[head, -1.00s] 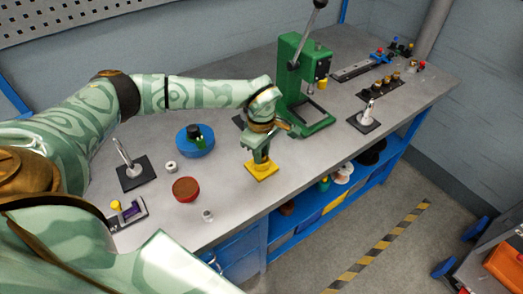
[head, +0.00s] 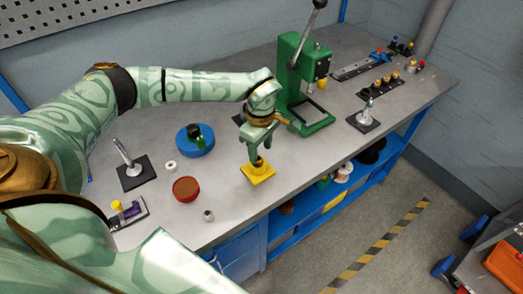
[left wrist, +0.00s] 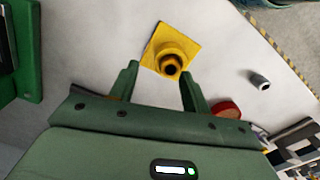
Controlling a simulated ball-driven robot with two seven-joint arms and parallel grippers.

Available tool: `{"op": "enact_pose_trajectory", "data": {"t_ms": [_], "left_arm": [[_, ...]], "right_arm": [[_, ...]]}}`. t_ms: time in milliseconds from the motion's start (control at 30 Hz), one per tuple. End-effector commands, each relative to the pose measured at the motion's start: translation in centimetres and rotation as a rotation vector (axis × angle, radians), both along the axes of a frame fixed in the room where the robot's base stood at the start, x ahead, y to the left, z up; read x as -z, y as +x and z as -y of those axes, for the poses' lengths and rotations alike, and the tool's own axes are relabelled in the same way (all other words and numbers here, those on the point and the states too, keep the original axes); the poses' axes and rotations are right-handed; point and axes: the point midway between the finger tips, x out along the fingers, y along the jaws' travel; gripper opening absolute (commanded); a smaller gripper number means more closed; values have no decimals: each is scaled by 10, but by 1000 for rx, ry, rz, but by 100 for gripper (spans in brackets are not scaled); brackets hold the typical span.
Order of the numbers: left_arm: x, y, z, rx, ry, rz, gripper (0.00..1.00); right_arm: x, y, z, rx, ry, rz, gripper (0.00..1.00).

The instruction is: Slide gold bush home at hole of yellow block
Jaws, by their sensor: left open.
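The yellow block (head: 259,174) has a square base and a round raised boss, and sits on the grey bench. It also shows in the left wrist view (left wrist: 155,47). A darker gold ring, seemingly the gold bush (left wrist: 170,64), shows at the mouth of its hole, around a dark centre. How deep the bush sits I cannot tell. My left gripper (head: 261,150) is open and empty just above the block, its two fingers (left wrist: 159,78) apart with the boss beyond their tips. My right gripper is not in view.
A green press (head: 291,80) stands behind my left gripper. A blue round tray (head: 196,149), a white ring (head: 171,166), a red dish (head: 186,189) and a small grey cylinder (head: 208,215) lie left of the block. The bench's front edge runs close by.

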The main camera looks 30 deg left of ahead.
Motion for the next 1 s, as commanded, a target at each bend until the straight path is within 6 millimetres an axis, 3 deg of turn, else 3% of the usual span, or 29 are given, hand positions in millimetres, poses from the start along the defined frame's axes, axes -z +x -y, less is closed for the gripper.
{"op": "enact_pose_trajectory", "data": {"t_ms": [100,300,500,700,1000], "left_arm": [[-38,2,0,0,-2,10,47],[-94,3,1,-1,-2,15,47],[-130,3,1,-1,-3,15,47],[-143,2,1,-1,-2,14,47],[-143,2,2,-1,-3,14,47]], "right_arm": [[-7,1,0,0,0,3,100],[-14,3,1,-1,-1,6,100],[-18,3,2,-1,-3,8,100],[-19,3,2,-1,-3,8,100],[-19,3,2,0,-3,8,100]]}}
